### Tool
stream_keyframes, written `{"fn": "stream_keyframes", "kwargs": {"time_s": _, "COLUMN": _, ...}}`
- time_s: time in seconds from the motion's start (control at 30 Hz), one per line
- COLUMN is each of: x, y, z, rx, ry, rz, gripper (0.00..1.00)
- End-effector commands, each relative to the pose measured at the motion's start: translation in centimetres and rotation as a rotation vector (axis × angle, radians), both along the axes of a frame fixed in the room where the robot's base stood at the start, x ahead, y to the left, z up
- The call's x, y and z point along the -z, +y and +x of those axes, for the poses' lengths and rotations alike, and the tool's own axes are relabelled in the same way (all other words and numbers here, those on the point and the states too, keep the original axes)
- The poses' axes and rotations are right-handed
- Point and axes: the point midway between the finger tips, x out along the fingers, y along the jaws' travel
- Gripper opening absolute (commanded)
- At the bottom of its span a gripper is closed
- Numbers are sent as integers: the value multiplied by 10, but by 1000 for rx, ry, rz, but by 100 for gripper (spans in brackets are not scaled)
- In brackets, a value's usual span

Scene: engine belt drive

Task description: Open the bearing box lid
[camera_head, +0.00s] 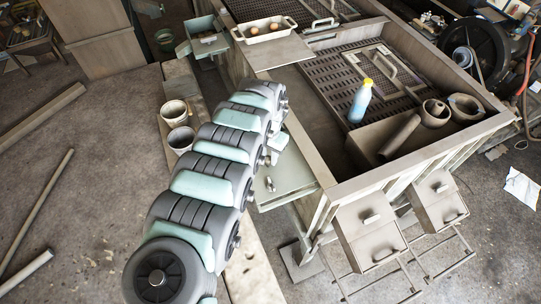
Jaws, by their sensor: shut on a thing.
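My arm runs up from the bottom left to the upper middle, and its far end bends out of sight. I cannot make out my gripper or what it touches. No box is marked as the bearing box. Two lidded metal boxes stand at the front of the bench: a left box (372,227) and a right box (439,202), each with a handle, and both look shut. A small greenish box (204,43) at the top left is open on top, with brownish contents. A pale green panel (290,178) with a small knob lies beside my arm.
A metal bench with a raised rim (360,184) fills the right. It holds a blue bottle with a yellow cap (361,101) and round metal parts (435,113). A white tray (264,30) sits behind. Two cups (177,125) stand left of my arm.

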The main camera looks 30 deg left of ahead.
Motion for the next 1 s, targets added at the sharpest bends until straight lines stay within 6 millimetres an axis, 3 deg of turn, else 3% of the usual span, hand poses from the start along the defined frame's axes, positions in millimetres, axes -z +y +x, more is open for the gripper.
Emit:
{"fn": "stream_keyframes", "kwargs": {"time_s": 0.33, "x": 1, "y": 0, "z": 0, "rx": -1, "ry": -1, "rz": -1, "gripper": 0}}
{"fn": "stream_keyframes", "kwargs": {"time_s": 0.37, "x": 1, "y": 0, "z": 0, "rx": -1, "ry": -1, "rz": -1, "gripper": 27}}
{"fn": "stream_keyframes", "kwargs": {"time_s": 0.63, "x": 1, "y": 0, "z": 0, "rx": -1, "ry": -1, "rz": -1, "gripper": 48}}
{"fn": "stream_keyframes", "kwargs": {"time_s": 1.0, "x": -5, "y": 0, "z": 1, "rx": 0, "ry": -2, "rz": 0, "gripper": 48}}
